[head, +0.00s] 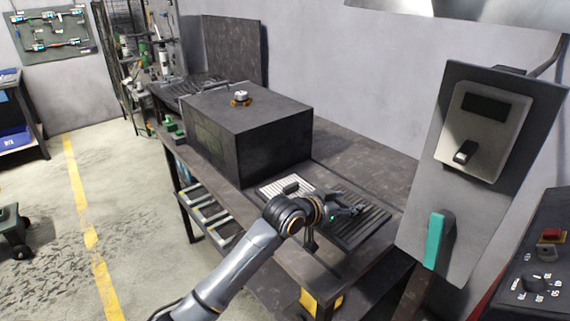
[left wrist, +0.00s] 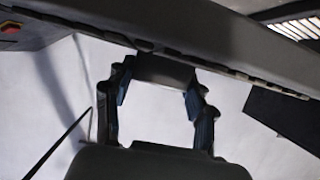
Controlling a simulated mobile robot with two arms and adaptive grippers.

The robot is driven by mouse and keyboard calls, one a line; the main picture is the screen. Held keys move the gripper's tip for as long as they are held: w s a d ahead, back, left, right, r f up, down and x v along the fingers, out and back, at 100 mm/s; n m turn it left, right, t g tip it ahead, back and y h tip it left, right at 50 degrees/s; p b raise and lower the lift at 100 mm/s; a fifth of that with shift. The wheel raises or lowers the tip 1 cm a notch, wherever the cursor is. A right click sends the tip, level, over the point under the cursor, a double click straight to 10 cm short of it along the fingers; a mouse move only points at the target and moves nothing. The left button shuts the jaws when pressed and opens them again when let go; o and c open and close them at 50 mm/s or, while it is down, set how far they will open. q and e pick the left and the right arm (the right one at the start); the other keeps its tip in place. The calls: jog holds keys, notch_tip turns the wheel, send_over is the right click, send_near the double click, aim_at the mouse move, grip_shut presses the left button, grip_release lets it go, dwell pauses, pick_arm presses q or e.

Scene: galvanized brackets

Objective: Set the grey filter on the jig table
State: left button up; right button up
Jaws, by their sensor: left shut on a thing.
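My left gripper (head: 352,209) reaches in over the dark slatted plate at the right part of the bench. In the left wrist view its two fingers (left wrist: 160,88) are closed on the sides of a dark grey block (left wrist: 165,70), which looks like the grey filter. In the head view the block is hardly visible at the fingertips, and I cannot tell whether it touches the surface. The slatted surface (head: 364,235), dark with a pale part (head: 271,188) at left, may be the jig table. My right gripper is not in view.
A small dark piece (head: 291,187) lies on the pale slats. A grey panel (head: 427,200) with a teal handle (head: 435,240) stands close at the right.

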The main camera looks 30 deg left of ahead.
aim_at(340, 197)
pick_arm(q)
jog(key=w, duration=0.1)
jog(key=w+a+b, duration=0.1)
jog(key=shift+w+a+f, duration=0.15)
jog(key=shift+w+a, duration=0.05)
jog(key=shift+w, duration=0.2)
jog(key=shift+w+f, duration=0.15)
jog(key=shift+f, duration=0.2)
notch_tip(340, 197, down, 4)
jog(key=shift+a+f, duration=0.1)
jog(key=shift+f, duration=0.05)
notch_tip(340, 197, down, 4)
jog(key=shift+r, duration=0.1)
jog(key=shift+f, duration=0.45)
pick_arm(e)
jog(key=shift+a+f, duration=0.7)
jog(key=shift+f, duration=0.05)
pick_arm(q)
jog(key=shift+f, duration=0.1)
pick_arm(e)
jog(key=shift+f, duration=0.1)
pick_arm(q)
jog(key=o, duration=1.4)
jog(key=shift+c, duration=0.2)
